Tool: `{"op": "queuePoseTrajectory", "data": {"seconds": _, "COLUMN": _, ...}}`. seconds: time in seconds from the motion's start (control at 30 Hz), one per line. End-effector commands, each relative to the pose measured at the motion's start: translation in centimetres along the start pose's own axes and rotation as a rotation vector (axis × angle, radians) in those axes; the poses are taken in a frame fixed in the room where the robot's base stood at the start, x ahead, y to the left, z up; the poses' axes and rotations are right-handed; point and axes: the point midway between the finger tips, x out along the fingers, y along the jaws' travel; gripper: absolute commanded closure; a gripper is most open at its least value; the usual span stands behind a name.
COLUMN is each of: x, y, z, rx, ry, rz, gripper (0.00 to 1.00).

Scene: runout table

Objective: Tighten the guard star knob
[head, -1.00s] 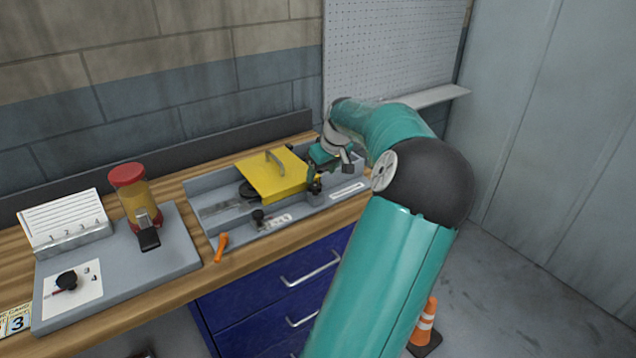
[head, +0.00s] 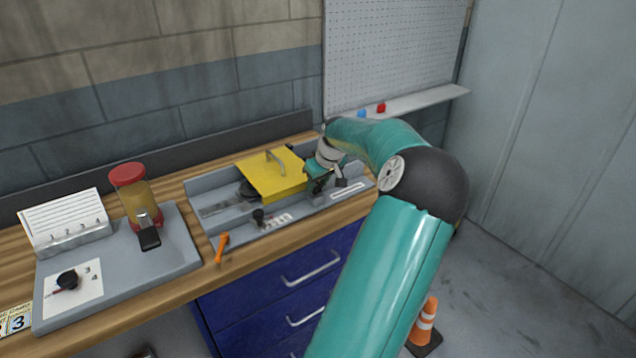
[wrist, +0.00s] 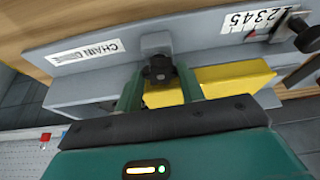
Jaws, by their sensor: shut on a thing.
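The guard star knob (wrist: 159,70) is dark and lobed, on a grey bracket at the tray's front wall. My gripper (wrist: 160,84) is shut on it, a green finger on each side; the fingers hide part of it. In the head view my gripper (head: 319,186) is at the right end of the yellow guard (head: 275,173), and the knob is mostly hidden there. The guard lies flat and has a grey handle on top. It also shows behind the fingers in the wrist view (wrist: 235,77).
A second dark knob (head: 259,216) sits at the number scale (wrist: 254,20). An orange-handled tool (head: 221,248) lies at the front. A grey board (head: 185,262) with a red-capped jar (head: 135,198) stands left. A shelf (head: 430,99) is behind my arm.

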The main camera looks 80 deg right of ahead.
Motion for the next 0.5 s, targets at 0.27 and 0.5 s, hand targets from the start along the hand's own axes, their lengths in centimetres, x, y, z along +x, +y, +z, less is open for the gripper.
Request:
{"op": "queuePoseTrajectory", "data": {"seconds": 0.27, "x": -0.06, "y": -0.12, "z": -0.06, "rx": 0.041, "ry": -0.001, "rz": 0.019, "gripper": 0.84}}
{"op": "queuePoseTrajectory", "data": {"seconds": 0.5, "x": -0.11, "y": -0.38, "z": -0.16, "rx": 0.162, "ry": -0.001, "rz": 0.072, "gripper": 0.84}}
